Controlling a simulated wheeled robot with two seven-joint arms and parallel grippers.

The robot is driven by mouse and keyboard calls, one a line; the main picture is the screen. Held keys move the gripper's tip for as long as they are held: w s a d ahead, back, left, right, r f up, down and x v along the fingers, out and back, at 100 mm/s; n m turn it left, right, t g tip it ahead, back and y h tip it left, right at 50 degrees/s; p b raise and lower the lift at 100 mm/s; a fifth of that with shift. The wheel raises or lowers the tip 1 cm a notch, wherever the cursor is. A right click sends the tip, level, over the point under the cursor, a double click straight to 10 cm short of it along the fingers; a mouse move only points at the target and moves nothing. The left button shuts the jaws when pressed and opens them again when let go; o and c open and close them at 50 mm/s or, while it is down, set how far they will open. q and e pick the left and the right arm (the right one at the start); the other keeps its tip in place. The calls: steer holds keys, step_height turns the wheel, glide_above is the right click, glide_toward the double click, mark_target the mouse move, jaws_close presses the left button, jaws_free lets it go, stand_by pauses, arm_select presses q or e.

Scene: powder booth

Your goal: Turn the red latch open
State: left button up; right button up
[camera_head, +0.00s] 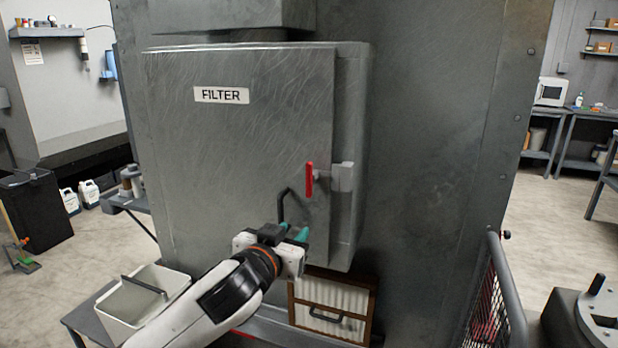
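The red latch (309,180) stands upright at the right edge of the grey FILTER door (240,140), beside a pale catch block (342,177). The door looks shut. I cannot tell the finger gap or whether the fingers touch the handle. My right gripper is not in view.
A framed pleated filter (330,308) with a dark handle stands below the cabinet. A pale open bin (150,292) is at the lower left. A mesh guard with a grey rail (508,290) is at the lower right. The wall right of the latch is clear.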

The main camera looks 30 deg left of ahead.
arm_select(q)
steer(key=t, duration=0.2)
glide_toward(308, 178)
steer(key=shift+n+y, duration=0.3)
steer(key=shift+y, duration=0.1)
steer(key=p+x, duration=0.2)
steer(key=x, duration=0.7)
steer(key=shift+w+d+r+p, duration=0.1)
steer(key=shift+w+d+p, duration=0.05)
steer(key=shift+w+p, duration=0.15)
steer(key=shift+w, duration=0.65)
steer(key=shift+c, duration=0.4)
jaws_close()
